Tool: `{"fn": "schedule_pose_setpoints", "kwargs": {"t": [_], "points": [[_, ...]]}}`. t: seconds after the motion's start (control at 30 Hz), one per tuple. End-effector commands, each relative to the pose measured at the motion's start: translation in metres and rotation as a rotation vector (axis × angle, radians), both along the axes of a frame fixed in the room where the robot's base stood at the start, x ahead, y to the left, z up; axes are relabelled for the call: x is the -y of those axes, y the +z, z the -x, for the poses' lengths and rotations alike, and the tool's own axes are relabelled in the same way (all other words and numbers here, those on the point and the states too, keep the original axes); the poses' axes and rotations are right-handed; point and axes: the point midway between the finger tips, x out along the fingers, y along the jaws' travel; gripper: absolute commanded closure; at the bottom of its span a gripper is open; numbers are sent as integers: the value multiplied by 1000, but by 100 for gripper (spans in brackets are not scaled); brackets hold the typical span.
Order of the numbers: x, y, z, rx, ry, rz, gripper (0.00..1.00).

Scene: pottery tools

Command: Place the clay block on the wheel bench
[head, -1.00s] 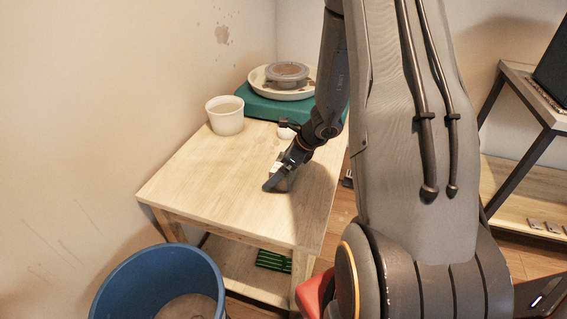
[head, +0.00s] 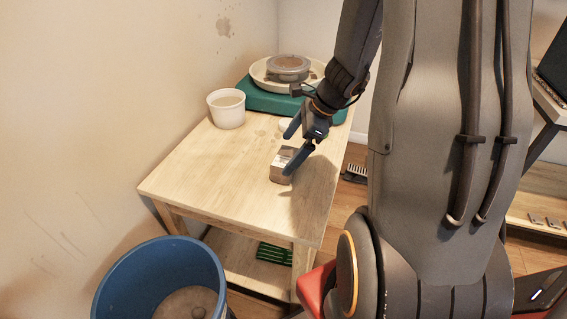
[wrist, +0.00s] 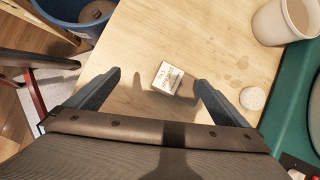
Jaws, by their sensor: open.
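The clay block (head: 281,168) is a small grey-brown block with a white label on top. It rests on the light wooden wheel bench (head: 205,165), near the bench's right edge. In the wrist view the labelled block (wrist: 168,78) lies on the wood ahead of and between my fingertips. My gripper (head: 292,150) is open and empty, above the block and apart from it. Both fingers also show in the wrist view (wrist: 157,82), spread to either side of the block.
A green wheel (head: 262,102) with a pale pan and lidded tub stands at the bench's back. A white cup (head: 227,110) and a round whitish piece (wrist: 252,98) are near it. A blue bucket (head: 120,270) stands in front. The bench's left and front are clear.

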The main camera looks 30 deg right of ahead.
Motion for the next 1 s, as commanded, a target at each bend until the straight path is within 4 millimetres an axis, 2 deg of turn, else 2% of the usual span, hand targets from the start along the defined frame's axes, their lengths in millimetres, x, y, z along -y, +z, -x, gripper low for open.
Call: {"fn": "schedule_pose_setpoints", "kwargs": {"t": [0.03,0.1,0.2,0.33,0.5,0.6,0.7,1.0], "points": [[-20,6,10,17,152,52,0],[-43,13,29,42,399,135,0],[-69,21,57,83,760,249,0],[-90,32,89,142,1222,386,0],[-103,43,115,206,1699,518,0],[-105,47,123,227,1870,563,0],[-108,48,126,237,1956,584,0],[-107,48,127,239,1978,590,0]]}}
